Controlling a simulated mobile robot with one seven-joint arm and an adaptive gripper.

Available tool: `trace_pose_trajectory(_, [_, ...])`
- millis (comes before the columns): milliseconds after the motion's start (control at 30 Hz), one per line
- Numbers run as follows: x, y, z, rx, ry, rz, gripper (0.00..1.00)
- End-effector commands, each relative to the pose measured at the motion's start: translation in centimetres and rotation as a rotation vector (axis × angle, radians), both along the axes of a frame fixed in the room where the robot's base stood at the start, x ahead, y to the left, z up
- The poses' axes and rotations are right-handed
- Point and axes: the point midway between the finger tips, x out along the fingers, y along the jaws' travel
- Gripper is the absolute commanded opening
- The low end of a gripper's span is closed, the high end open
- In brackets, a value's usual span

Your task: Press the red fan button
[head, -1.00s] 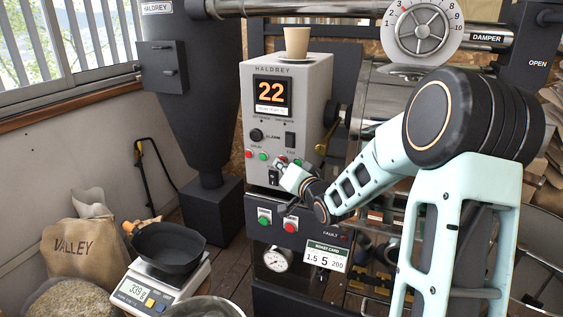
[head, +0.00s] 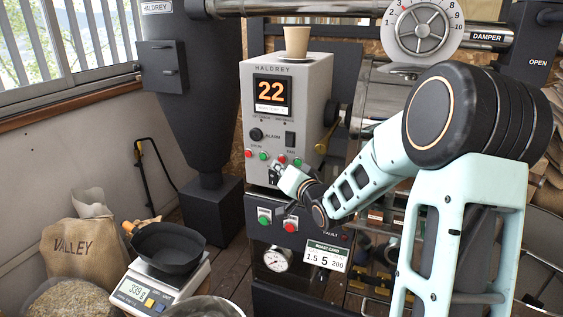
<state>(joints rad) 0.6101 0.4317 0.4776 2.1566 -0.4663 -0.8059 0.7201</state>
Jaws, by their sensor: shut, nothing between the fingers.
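The grey Haldrey control box (head: 318,100) stands centre, its front panel facing me. Under its FAN label are a red fan button (head: 282,159) and a green fan button (head: 297,162). My gripper (head: 275,172) is shut and empty, close to the panel just below the red fan button in the picture. The red button's face stays visible above it. I cannot tell whether the fingertips touch the panel. The gripper hides part of the panel's lower right.
A red drum button (head: 248,154) and a green one (head: 264,156) sit left of the fan pair. A paper cup (head: 297,40) stands on top of the box. A lower panel carries a green button (head: 264,220) and a red button (head: 290,225).

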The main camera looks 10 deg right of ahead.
Motion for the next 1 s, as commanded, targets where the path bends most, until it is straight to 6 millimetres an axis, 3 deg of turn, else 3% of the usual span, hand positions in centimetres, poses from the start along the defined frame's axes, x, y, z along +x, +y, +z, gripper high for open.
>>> trace_pose_trajectory(233, [-0.5, 0.4, 0.0, -0.001, -0.001, 0.001, 0.0])
trace_pose_trajectory(700, [-4.0, 2.7, 0.0, 0.0, -0.001, 0.0, 0.0])
trace_pose_trajectory(1000, [-4.1, 2.8, 0.0, 0.0, -0.001, 0.001, 0.0])
